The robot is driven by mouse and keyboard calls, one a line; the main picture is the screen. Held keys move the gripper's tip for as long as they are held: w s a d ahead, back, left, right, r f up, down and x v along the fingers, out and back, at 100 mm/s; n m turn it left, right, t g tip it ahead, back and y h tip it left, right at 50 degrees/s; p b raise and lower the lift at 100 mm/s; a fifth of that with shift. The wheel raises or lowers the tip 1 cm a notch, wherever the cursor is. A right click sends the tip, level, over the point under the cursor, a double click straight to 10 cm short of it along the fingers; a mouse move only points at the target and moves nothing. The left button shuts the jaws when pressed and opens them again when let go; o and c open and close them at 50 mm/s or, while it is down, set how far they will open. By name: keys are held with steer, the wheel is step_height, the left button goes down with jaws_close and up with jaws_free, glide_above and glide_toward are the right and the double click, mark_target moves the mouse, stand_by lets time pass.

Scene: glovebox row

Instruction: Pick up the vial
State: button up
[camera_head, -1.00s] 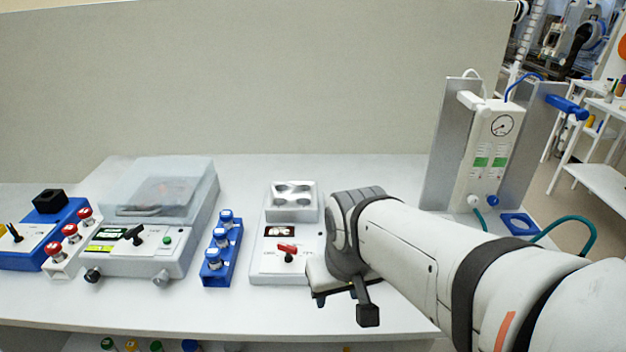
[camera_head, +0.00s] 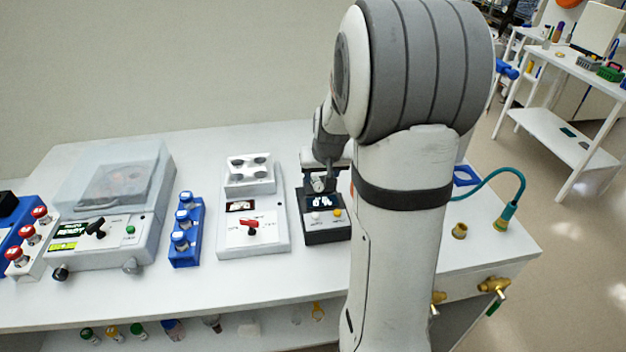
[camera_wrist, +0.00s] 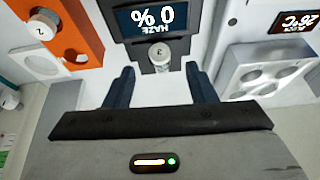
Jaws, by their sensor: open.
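A small white-capped vial (camera_wrist: 162,55), its cap marked 3, stands in a dark haze meter (camera_wrist: 173,18) whose display reads 0 %. In the wrist view my gripper (camera_wrist: 161,76) is open, with one dark finger on each side just short of the vial. The vial appears between the fingertips, not clasped. In the head view my gripper (camera_head: 323,170) is over the black meter (camera_head: 322,228), and the vial (camera_head: 318,184) shows small beneath it. Its lower part is hidden.
An orange rack (camera_wrist: 85,32) with a vial marked 2 (camera_wrist: 42,25) lies left in the wrist view. A white four-well block (camera_wrist: 262,72) is close on the right. The head view shows a blue rack (camera_head: 187,232) of vials and a teal hose (camera_head: 500,175).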

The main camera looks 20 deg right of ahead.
mark_target(319, 184)
steer(key=shift+p+x, duration=0.5)
steer(key=shift+x, duration=2.2)
jaws_close()
steer(key=shift+r, duration=0.15)
step_height(319, 184, up, 10)
steer(key=shift+b, duration=0.45)
